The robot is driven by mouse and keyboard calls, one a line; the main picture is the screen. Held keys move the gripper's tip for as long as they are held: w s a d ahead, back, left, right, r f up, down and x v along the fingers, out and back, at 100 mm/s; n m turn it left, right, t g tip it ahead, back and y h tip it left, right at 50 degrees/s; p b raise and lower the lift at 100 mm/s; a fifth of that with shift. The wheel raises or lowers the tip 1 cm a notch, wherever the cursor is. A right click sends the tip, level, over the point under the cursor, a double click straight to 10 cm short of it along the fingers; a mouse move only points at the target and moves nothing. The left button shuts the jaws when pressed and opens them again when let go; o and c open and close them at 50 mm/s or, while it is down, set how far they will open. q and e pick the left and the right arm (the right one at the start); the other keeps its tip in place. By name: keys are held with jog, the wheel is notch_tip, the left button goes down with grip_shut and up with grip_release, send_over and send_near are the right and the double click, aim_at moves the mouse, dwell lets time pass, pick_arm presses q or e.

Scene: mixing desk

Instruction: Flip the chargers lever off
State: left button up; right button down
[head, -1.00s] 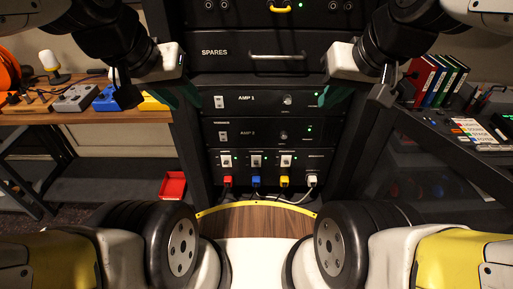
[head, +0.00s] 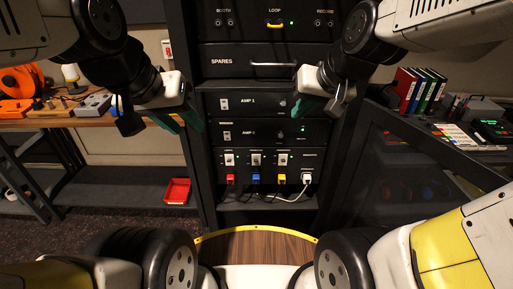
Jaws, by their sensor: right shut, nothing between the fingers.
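My right gripper (head: 310,107) is shut and empty, in front of the right end of the AMP 1 panel, above and right of the levers. Neither touches a lever.
Red (head: 230,179), blue (head: 256,179), yellow (head: 281,178) and white (head: 306,178) plugs sit below the levers, with cables hanging. AMP 1 (head: 247,103), AMP 2 (head: 246,133) and the SPARES drawer (head: 225,62) are above. A workbench (head: 60,122) stands left, a dark desk (head: 440,135) right.

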jog(key=w+a+f+t+h, duration=0.1)
jog(key=w+a+f, duration=0.2)
jog(key=w+f, duration=0.35)
jog(key=w+a+f+m, duration=0.1)
jog(key=w+a+f, duration=0.2)
jog(key=w+f, duration=0.3)
jog(key=w+a+f+t+h, duration=0.1)
jog(key=w+a+f, duration=0.3)
jog(key=f, duration=0.3)
jog(key=t+h, duration=0.1)
send_near(256, 161)
notch_tip(256, 161, up, 3)
jog(key=shift+s, duration=0.3)
jog(key=x, duration=1)
jog(key=shift+d, duration=0.1)
